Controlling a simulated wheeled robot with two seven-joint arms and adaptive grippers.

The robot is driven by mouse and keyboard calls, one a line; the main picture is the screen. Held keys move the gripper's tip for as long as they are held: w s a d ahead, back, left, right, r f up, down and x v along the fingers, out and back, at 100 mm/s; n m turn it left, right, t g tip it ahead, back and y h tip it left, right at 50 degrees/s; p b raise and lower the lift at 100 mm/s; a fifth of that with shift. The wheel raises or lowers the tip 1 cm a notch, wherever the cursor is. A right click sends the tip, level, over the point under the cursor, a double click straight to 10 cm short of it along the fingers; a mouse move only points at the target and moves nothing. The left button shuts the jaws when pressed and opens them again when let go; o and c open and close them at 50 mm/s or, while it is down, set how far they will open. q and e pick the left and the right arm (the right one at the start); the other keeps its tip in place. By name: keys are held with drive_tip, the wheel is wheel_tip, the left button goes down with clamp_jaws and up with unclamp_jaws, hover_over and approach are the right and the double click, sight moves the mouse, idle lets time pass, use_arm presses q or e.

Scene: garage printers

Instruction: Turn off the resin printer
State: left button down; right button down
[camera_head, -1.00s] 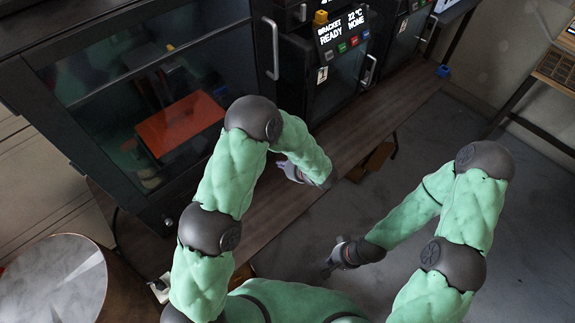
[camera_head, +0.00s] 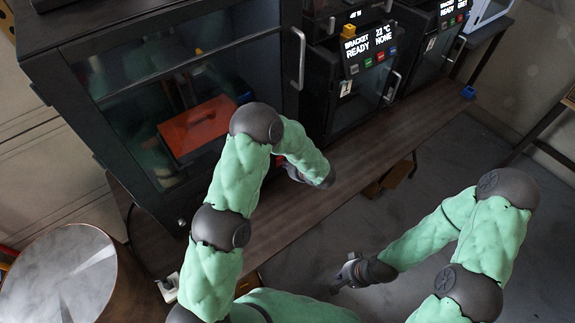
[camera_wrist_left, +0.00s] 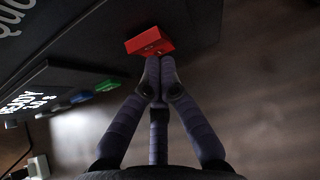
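A dark machine with Quick lettering, a lit READY display (camera_wrist_left: 25,101) and green and blue buttons fills the left of the left wrist view. A red block-like switch (camera_wrist_left: 149,41) sticks out at its edge. My left gripper (camera_wrist_left: 160,62) has its fingertips together just below this red block, touching or nearly so. In the head view my left gripper (camera_head: 292,172) is low before the cabinet front, partly hidden by its arm, with a bit of red beside it. My right gripper (camera_head: 347,273) hangs empty over the floor. I cannot tell which machine is the resin printer.
A large glass-fronted cabinet (camera_head: 95,75) with an orange-red plate (camera_head: 196,126) inside stands at left. Printers with READY displays (camera_head: 370,42) stand to its right on a wooden bench (camera_head: 345,155). A round metal-topped drum (camera_head: 65,275) is at lower left.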

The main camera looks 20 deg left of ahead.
use_arm(q)
drive_tip(key=shift+w+a+r+g+h+p, duration=0.3)
drive_tip(key=shift+a+h+p, duration=0.1)
drive_tip(key=shift+h+p, duration=0.1)
drive_tip(key=shift+r, duration=0.1)
drive_tip(key=shift+r+p, duration=0.3)
drive_tip(key=shift+r, duration=0.35)
drive_tip(key=shift+d, duration=0.15)
